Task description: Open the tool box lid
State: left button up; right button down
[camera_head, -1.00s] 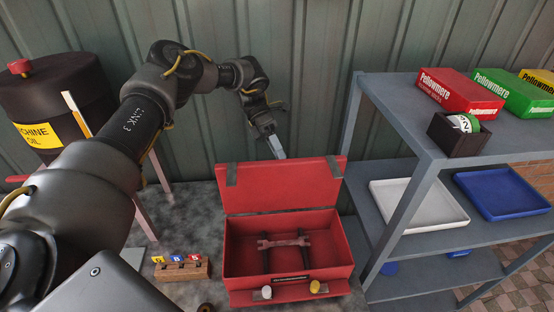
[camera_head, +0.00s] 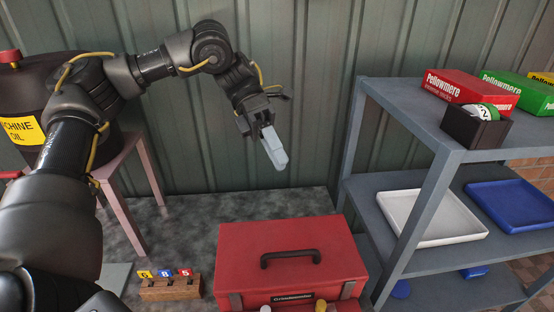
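The red tool box (camera_head: 240,268) stands on the grey table at the lower middle. Its lid (camera_head: 330,245) lies down over the box, with a black handle (camera_head: 290,257) on top, so the inside is hidden. A dark name label and grey straps show at the front edge, which the picture partly cuts off. My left gripper (camera_head: 274,150) hangs in the air above and behind the box, pointing down, apart from the lid and empty. Its pale fingers overlap from this angle, so their gap cannot be judged. My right gripper is out of view.
A grey shelf (camera_head: 405,105) stands close to the box's right, bearing a white tray (camera_head: 430,218), a blue tray (camera_head: 515,206) and cartons. A wooden block (camera_head: 170,290) with numbered tags sits left of the box. A machine oil drum is at left. The table behind the box is clear.

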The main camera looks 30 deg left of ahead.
aim_at(254, 257)
jog(key=k, duration=2)
